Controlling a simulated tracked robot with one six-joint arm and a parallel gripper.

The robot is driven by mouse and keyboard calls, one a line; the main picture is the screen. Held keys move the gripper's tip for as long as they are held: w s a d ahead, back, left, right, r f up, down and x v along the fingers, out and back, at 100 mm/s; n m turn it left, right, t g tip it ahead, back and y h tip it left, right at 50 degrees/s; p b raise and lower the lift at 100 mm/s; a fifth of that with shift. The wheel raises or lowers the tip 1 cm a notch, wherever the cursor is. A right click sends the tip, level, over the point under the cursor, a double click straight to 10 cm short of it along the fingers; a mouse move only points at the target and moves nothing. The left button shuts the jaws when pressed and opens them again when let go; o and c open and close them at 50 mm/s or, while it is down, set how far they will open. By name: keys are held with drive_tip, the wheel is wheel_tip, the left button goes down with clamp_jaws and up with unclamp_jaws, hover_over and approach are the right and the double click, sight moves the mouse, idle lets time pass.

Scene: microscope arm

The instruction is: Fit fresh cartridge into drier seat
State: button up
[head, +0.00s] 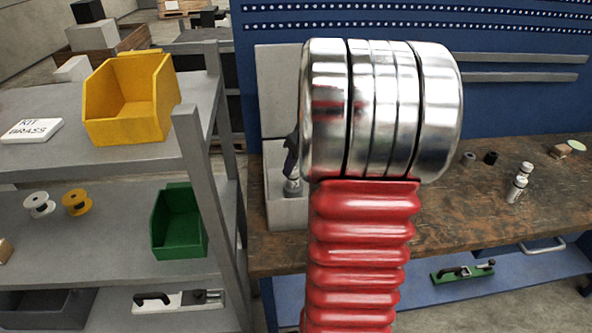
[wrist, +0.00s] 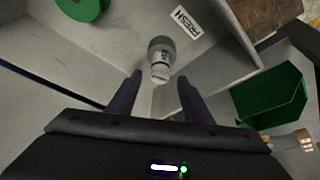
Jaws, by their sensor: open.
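I see a gap on both sides, and no contact. In the head view the pale bin (head: 287,212) stands at the bench's left end, partly behind my red and metal arm. A dark part of my gripper (head: 291,160) shows above it. I cannot make out the drier seat.
A grey shelf (head: 60,170) at left holds a yellow bin (head: 130,105) and a green bin (head: 178,225).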

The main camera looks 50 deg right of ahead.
drive_tip(key=v, duration=0.6)
drive_tip(key=shift+r, duration=0.35)
drive_tip(key=shift+s+a, duration=0.1)
drive_tip(key=shift+a, duration=0.05)
idle(0.3)
